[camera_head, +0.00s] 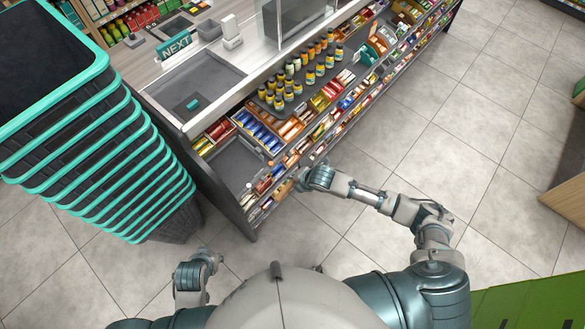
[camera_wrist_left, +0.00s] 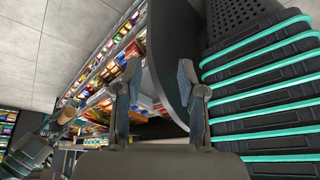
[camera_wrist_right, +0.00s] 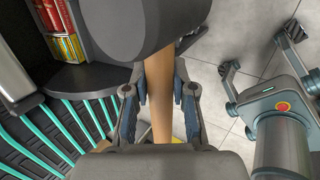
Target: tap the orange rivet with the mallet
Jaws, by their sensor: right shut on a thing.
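My right gripper (camera_wrist_right: 157,100) is shut on the tan wooden handle (camera_wrist_right: 162,105) of the mallet. The mallet's large dark grey head (camera_wrist_right: 150,25) fills the top of the right wrist view. In the head view my right gripper (camera_head: 299,183) is beside the front of the candy shelves, with a small tan piece of the mallet (camera_head: 283,190) showing next to it. My left gripper (camera_wrist_left: 157,90) is open and empty; in the head view it is low, in front of the stacked baskets. I cannot make out the orange rivet in any view.
A tall stack of dark baskets with teal rims (camera_head: 125,150) stands at the left. The candy counter (camera_head: 215,75) has sloping shelves of sweets and several small bottles (camera_head: 290,75).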

